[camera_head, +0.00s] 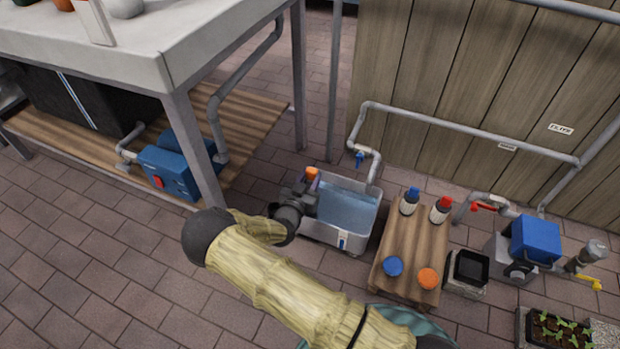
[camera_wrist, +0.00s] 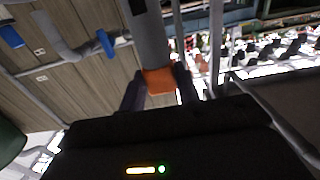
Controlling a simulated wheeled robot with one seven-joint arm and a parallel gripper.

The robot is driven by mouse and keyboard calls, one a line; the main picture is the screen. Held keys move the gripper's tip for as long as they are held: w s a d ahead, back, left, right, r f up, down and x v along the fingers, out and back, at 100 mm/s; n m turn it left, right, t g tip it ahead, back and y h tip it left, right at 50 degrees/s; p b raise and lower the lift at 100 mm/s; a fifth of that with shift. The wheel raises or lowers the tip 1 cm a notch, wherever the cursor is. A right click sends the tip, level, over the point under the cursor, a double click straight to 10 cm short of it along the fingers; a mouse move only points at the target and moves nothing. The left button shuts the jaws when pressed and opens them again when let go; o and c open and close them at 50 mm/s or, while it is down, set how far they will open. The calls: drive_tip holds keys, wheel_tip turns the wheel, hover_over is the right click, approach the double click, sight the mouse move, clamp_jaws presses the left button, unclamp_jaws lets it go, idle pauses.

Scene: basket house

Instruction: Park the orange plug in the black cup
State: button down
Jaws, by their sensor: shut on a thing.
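My gripper (camera_head: 303,190) is over the left end of the grey water tub (camera_head: 337,238). It is shut on the orange plug (camera_head: 312,174), whose orange part shows just beyond the fingers. In the wrist view the orange plug (camera_wrist: 158,79) sits between the two dark fingers. A grey cylinder rises from it there; I cannot tell whether it belongs to the plug.
The wooden pallet (camera_head: 413,237) holds a blue-capped bottle (camera_head: 409,201), a red-capped bottle (camera_head: 440,210), a blue disc (camera_head: 393,266) and an orange disc (camera_head: 428,278). A pipe with a blue tap (camera_head: 360,158) bends over the tub. A blue pump (camera_head: 535,240) stands beyond the cup.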

drive_tip(key=s+d+r+p, duration=0.2)
drive_tip(key=d+r+p, duration=0.6)
drive_tip(key=r, duration=0.4)
drive_tip(key=s+d+r+y+p, duration=0.1)
drive_tip(key=s+d+r+p, duration=0.2)
drive_tip(key=d+r+p, duration=0.5)
wheel_tip(320, 180, up, 4)
drive_tip(key=shift+s+d+f+n, duration=0.1)
drive_tip(key=shift+s+d+n, duration=0.15)
drive_tip(key=shift+d, duration=0.9)
